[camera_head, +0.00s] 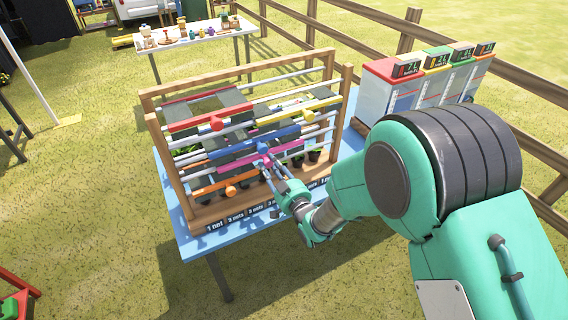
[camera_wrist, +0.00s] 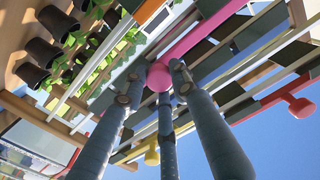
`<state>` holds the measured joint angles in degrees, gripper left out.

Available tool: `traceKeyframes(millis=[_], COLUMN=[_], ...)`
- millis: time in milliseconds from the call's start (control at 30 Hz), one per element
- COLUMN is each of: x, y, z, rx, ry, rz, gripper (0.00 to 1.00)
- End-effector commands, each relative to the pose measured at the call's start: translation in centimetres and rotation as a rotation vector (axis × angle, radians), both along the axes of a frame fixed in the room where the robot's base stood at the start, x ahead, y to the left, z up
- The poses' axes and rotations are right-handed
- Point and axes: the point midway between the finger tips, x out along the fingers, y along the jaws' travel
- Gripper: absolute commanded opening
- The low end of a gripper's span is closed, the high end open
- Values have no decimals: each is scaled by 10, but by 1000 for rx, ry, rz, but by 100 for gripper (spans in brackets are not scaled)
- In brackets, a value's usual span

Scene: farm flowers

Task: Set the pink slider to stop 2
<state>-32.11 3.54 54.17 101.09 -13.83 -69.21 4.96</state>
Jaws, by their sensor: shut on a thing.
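The pink slider (camera_head: 290,147) is a bar on a lower rail of a wooden frame, with a round pink knob near its left end. My gripper (camera_head: 271,169) reaches in from the right front and is shut on that knob. In the wrist view, the fingers of my gripper (camera_wrist: 160,82) close around the pink knob (camera_wrist: 158,76), and the pink bar runs up to the right. Small labels reading "1 net", "2 nets" and so on line the front base (camera_head: 235,217). My fingers hide part of the slider, and I cannot tell which stop it stands at.
A blue slider (camera_head: 250,145) is just above the pink one and an orange slider (camera_head: 212,188) is below left. Red (camera_head: 198,124) and yellow (camera_head: 290,112) sliders are higher. Potted plants (camera_wrist: 40,52) stand behind the rails. Coloured boxes (camera_head: 400,85) stand at the right.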

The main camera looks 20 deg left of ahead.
Motion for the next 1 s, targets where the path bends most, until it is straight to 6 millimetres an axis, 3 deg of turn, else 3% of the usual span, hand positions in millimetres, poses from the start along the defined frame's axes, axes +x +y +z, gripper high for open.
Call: traceKeyframes(millis=[133,567,600,667,1000], x=[-8,-10,-10,-10,-12], y=[12,15,15,15,13], z=[7,9,10,9,4], rx=[8,9,9,9,4], ry=[-11,-12,-12,-12,-5], rz=[2,0,0,0,0], gripper=[0,0,33,45,46])
